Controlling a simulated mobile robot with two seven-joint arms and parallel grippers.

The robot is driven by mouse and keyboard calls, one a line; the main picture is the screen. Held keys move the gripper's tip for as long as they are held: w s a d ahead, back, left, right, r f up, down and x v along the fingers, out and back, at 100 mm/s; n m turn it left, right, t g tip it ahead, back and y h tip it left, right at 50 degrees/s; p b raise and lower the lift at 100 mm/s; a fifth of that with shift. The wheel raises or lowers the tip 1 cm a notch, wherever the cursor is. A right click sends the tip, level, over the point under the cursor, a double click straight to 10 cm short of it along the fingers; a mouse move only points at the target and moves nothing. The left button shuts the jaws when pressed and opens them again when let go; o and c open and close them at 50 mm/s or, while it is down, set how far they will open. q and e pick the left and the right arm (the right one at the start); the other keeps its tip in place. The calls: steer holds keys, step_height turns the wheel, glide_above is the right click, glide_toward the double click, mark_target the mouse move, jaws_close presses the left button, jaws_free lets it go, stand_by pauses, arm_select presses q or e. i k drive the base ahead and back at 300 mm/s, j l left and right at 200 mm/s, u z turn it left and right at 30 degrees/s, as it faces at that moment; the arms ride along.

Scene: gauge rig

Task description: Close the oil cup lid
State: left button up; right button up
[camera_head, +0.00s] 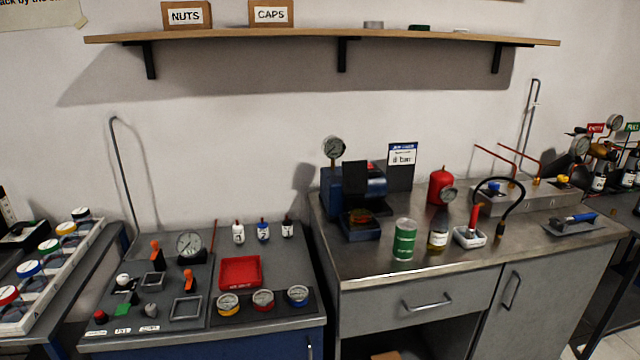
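A blue gauge rig (333,187) stands at the left of the grey metal bench, with a round dial gauge (334,148) on top. At its front is a low blue cup (360,231) with a dark, amber-tinted inside, which looks like the oil cup. A dark flat panel (355,176) stands upright behind the cup's opening and looks like its lid, raised open. The hinge is too small to make out. Neither of my grippers shows in the head view.
A green can (404,240), an amber bottle (438,234) and a white tray (469,237) with a red-handled tool stand right of the cup. A red tank (441,187) is behind them. The bench front (365,268) is bare. A left bench holds a red tray (241,272) and several gauges.

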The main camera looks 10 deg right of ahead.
mark_target(355, 173)
steer(key=l+u, duration=0.15)
steer(key=u, duration=0.2)
steer(key=l+u, duration=0.15)
steer(key=u, duration=0.2)
steer(key=l+u, duration=0.15)
steer(key=u, duration=0.2)
steer(key=l+u, duration=0.2)
steer(key=l, duration=0.15)
steer(key=k+l+u, duration=0.2)
steer(key=l, duration=0.15)
steer(key=l+u, duration=0.2)
steer(key=l, duration=0.15)
steer(key=k, duration=0.05)
